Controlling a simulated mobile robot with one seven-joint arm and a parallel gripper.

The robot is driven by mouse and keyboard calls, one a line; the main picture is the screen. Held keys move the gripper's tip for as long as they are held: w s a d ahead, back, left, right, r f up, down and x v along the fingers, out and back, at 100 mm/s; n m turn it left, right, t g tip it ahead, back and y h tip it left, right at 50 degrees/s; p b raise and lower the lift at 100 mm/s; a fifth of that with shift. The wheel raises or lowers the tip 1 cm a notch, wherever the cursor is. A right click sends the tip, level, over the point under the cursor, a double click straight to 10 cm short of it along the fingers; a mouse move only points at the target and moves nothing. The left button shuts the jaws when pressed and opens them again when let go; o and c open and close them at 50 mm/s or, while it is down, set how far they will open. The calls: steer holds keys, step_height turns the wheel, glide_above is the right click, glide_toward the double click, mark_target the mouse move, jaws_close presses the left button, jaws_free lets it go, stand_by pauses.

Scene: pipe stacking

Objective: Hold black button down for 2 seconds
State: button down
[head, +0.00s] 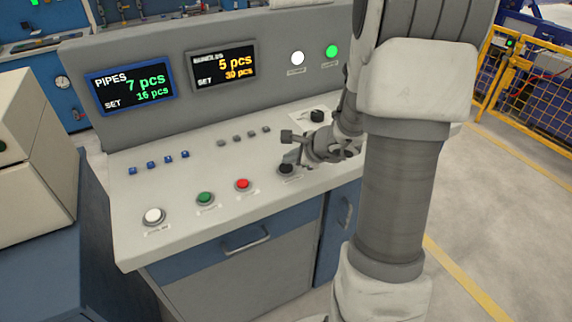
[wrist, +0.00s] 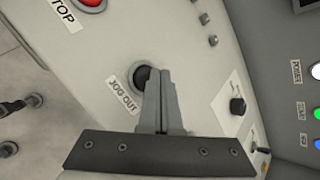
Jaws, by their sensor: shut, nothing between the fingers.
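The black button (head: 286,169) sits at the right end of the front row on the console's sloped panel. In the wrist view the black button (wrist: 143,77) has a pale ring and a "JOG OUT" label beside it. My gripper (head: 290,163) is shut and empty, with its fingertips at the button. In the wrist view my gripper's fingertips (wrist: 162,72) cover the button's right part. I cannot tell whether they touch it or whether it is pressed in.
The red button (head: 242,184), green button (head: 205,198) and white button (head: 153,216) stand to the left in the front row. A black knob (head: 317,115) sits behind on the panel. The PIPES display (head: 131,87) reads 7 pcs, set 16; the other display (head: 222,66) reads 5 pcs, set 30.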

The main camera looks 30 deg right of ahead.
mark_target(290, 168)
steer(key=shift+r, duration=0.25)
step_height(290, 168, up, 5)
steer(key=p, duration=0.4)
steer(key=shift+f, duration=0.1)
stand_by(0.8)
